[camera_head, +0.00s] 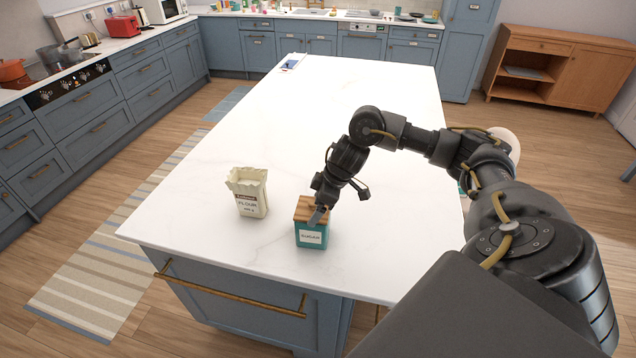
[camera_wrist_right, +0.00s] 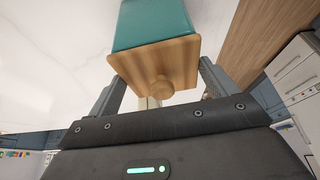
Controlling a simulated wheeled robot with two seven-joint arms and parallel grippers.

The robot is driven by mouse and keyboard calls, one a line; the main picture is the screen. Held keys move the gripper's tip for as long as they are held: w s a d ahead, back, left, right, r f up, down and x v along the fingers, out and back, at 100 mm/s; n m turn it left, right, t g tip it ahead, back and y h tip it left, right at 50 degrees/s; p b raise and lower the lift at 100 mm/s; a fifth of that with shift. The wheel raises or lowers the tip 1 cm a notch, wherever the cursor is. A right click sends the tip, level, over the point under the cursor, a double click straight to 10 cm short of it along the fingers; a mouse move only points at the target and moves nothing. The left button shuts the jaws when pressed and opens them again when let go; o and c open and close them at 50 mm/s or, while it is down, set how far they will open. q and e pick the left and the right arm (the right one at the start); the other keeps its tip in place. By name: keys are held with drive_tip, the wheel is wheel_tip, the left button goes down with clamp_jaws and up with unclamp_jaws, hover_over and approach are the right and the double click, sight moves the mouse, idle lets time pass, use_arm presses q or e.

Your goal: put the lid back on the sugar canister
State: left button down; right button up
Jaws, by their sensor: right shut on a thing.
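The teal sugar canister (camera_head: 311,236) with a white label stands upright near the front edge of the white island. Its square wooden lid (camera_head: 303,212) sits on its top in the head view. In the right wrist view the lid (camera_wrist_right: 175,62), with its round knob, lies against the teal canister (camera_wrist_right: 152,22), with no clear gap visible. My right gripper (camera_head: 318,211) is at the lid from above, its fingers on opposite sides of it, shut on it. The gripper partly hides the lid in the head view. My left gripper is not in view.
An open paper flour bag (camera_head: 249,194) stands on the island (camera_head: 270,125) to the left of the canister, a short way off. A small blue and white item (camera_head: 292,63) lies at the far edge. The island's middle is clear.

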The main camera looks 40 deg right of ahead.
drive_tip(key=shift+p, duration=0.35)
idle(0.5)
drive_tip(key=o, duration=0.9)
wheel_tip(320, 180, up, 3)
drive_tip(key=p, duration=0.3)
drive_tip(key=shift+f, duration=0.15)
drive_tip(key=shift+r+p, duration=0.6)
drive_tip(key=shift+r, duration=1.5)
drive_tip(key=shift+c, duration=0.3)
clamp_jaws()
